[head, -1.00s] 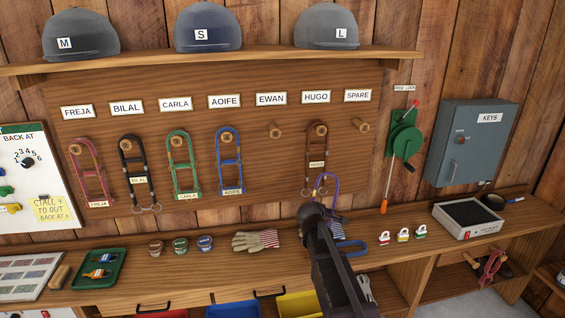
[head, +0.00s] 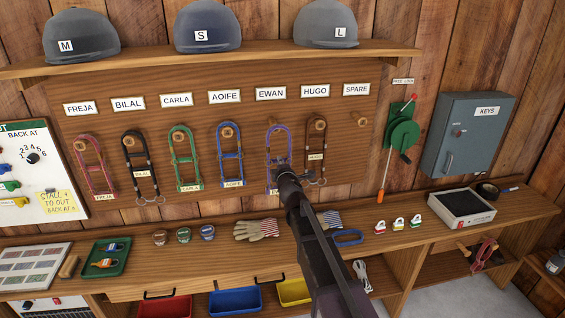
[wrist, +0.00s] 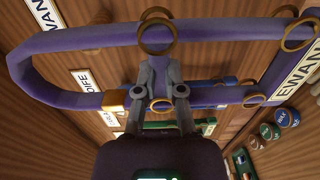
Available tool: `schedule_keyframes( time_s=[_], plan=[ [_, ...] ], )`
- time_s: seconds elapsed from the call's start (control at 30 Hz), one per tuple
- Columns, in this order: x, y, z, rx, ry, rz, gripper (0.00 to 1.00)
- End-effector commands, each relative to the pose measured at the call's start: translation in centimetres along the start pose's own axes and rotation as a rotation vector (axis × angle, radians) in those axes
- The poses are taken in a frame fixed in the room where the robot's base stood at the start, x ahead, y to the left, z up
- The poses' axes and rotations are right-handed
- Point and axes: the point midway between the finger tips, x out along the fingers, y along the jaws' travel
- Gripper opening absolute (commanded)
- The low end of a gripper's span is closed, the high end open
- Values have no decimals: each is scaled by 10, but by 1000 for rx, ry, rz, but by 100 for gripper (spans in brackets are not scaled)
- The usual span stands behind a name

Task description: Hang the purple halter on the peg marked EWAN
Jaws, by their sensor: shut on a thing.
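The purple halter (head: 268,142) is upright in front of the board below the EWAN label (head: 271,94).
The blue halter (head: 230,150) hangs close on the left and the brown halter (head: 316,150) close on the right. The SPARE peg (head: 359,119) is bare. A shelf (head: 220,58) with helmets is above; the bench (head: 225,255) below holds gloves (head: 257,229) and small tins.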

Motion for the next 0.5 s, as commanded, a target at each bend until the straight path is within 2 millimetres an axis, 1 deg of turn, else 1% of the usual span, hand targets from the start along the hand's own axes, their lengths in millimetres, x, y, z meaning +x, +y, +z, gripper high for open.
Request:
schedule_keyframes(
  time_s=[0.5],
  plan=[
    [4, -1, -1, -1, 0, -1, 0]
  ],
)
